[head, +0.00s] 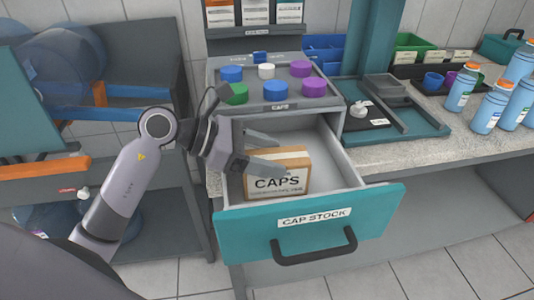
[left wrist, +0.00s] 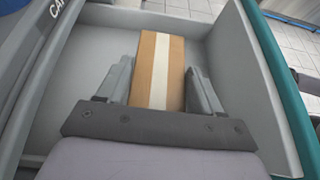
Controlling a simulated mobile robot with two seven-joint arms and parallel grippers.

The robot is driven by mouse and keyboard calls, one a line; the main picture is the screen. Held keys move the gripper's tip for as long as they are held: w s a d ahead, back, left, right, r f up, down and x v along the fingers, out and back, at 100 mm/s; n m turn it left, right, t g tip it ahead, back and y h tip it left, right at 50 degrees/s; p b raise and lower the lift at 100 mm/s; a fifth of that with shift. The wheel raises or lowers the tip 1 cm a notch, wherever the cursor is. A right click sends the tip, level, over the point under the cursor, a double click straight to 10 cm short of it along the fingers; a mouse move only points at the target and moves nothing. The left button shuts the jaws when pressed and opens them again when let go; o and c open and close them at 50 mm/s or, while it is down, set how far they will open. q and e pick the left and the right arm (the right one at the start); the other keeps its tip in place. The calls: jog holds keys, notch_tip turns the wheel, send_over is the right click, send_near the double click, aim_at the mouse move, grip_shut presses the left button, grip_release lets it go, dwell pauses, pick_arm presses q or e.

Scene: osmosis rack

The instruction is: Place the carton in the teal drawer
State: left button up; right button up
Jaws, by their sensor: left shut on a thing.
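My left gripper (head: 277,155) reaches in from the left and is shut on the carton, one finger on each side. In the left wrist view the carton (left wrist: 175,75) lies between the two fingers, within the drawer's grey walls (left wrist: 262,90). Whether its underside touches the drawer floor is hidden. My right gripper is not in view.
Above the drawer, a grey tray (head: 268,97) holds several blue, green, white and purple caps. Blue bottles (head: 490,108) stand on the counter at right. A dark rack with large blue jugs (head: 62,65) is at left. The drawer's right part is free.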

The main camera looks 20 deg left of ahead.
pick_arm(q)
jog(key=o, duration=1.2)
jog(key=b+v, duration=0.1)
jog(key=v, duration=1.1)
jog(key=shift+b, duration=0.4)
jog(key=shift+a, duration=0.1)
